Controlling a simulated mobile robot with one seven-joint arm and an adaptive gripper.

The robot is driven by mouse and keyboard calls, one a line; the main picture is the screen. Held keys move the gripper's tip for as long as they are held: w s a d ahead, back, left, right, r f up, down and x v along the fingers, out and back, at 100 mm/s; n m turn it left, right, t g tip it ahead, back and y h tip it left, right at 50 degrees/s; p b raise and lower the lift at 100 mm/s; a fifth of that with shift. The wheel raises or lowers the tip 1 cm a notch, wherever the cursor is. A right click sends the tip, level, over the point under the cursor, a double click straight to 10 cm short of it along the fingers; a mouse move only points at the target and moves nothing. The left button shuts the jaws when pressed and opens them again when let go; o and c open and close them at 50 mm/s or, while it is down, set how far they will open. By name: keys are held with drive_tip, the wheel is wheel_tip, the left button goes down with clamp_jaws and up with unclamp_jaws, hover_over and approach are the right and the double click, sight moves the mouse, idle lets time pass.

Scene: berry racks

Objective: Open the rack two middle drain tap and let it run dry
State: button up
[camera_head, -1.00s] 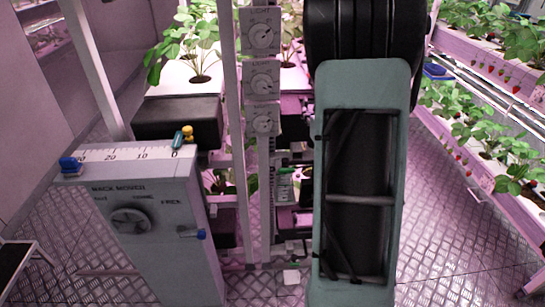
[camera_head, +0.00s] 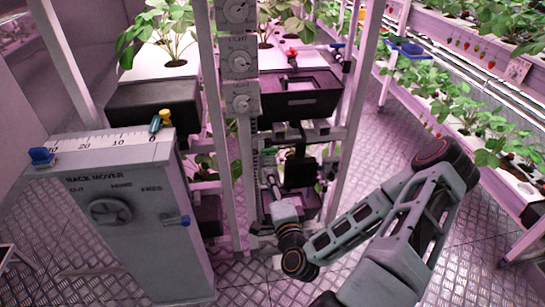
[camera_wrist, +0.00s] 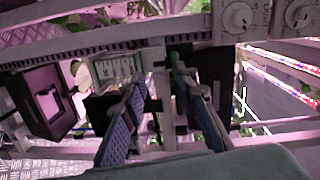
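My gripper (camera_head: 272,186) reaches up into the lower middle part of the rack (camera_head: 350,120). In the wrist view my gripper (camera_wrist: 160,82) is open, with its two blue-padded fingers apart and nothing held. A small green part (camera_wrist: 174,58), which may be the tap handle, shows beside the right fingertip; I cannot tell whether they touch. A whitish scale panel (camera_wrist: 117,67) lies behind the left fingertip. Higher in the rack, a red tap handle (camera_head: 292,53) and a blue handle (camera_head: 337,46) are near a black tray (camera_head: 300,106). No water flow is visible.
Three dials (camera_head: 239,62) run up the rack post at left. The grey rack mover cabinet (camera_head: 130,225) with a knob stands at front left. A strawberry rack (camera_head: 505,185) is at the right, with open metal floor (camera_head: 372,170) between.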

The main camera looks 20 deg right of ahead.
sight(270, 152)
drive_tip(key=w+d, duration=0.1)
drive_tip(key=w, duration=0.2)
drive_tip(key=w+d+r+m+h, duration=0.1)
drive_tip(key=w+d, duration=0.1)
drive_tip(key=w, duration=0.1)
drive_tip(key=w+d+r+m, duration=0.1)
drive_tip(key=w, duration=0.2)
drive_tip(key=shift+w+d+h, duration=0.15)
drive_tip(key=shift+w+h, duration=0.15)
drive_tip(key=shift+w, duration=0.1)
clamp_jaws()
